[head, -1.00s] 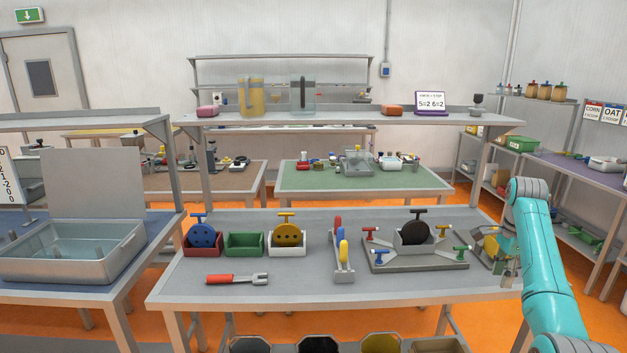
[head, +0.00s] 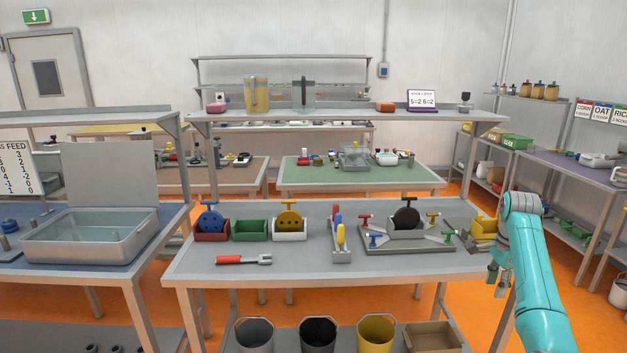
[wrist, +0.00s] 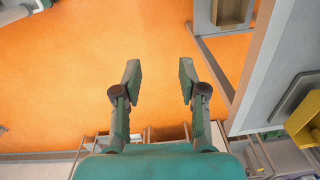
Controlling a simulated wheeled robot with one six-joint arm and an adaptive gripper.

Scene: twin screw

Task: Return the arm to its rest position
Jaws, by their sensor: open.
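My gripper (wrist: 160,82) is open and empty in the wrist view, its two fingers apart above the orange floor (wrist: 80,75). In the head view my gripper (head: 500,278) hangs beside the right end of the grey workbench (head: 300,268), partly hidden by my teal arm (head: 540,285). The arm is bent at the right of the picture. Nothing is between the fingers.
On the bench stand a fixture with a black disc (head: 405,218), a yellow box (head: 484,230) at the right end, coloured bins (head: 250,230) and a red-handled tool (head: 240,260). Buckets (head: 376,335) stand below. A purple-topped bench (head: 570,170) is at the right. Orange floor between is clear.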

